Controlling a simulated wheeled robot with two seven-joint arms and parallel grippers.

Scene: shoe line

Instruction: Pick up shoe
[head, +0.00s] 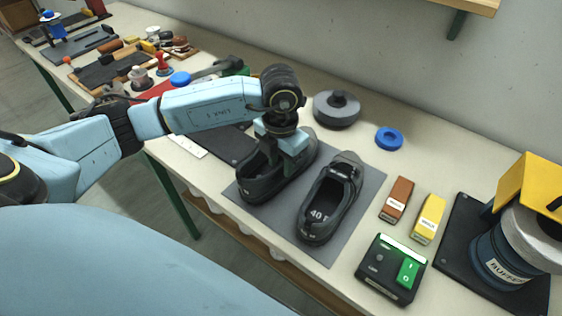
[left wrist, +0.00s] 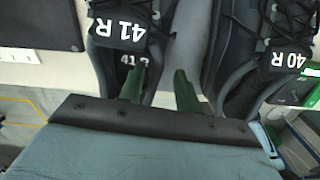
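Two black shoes stand side by side on a grey mat (head: 348,240). The left shoe (head: 250,187) carries the tag "41 R" in the left wrist view (left wrist: 118,32). The right shoe (head: 322,206) shows "40" on its insole, and its tag reads "40 R" in the left wrist view (left wrist: 288,54). My left gripper (head: 285,155) is down at the left shoe. In the left wrist view its two green fingers (left wrist: 157,75) are apart, one over the shoe's opening and one just outside its side wall, between the shoes. Whether they touch the wall cannot be told.
Right of the mat lie a brown block (head: 397,198), a yellow block (head: 429,218) and a switch box (head: 392,268). A buffer machine (head: 503,245) stands at the far right. A grey round object (head: 337,110) and blue ring (head: 389,138) lie behind.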

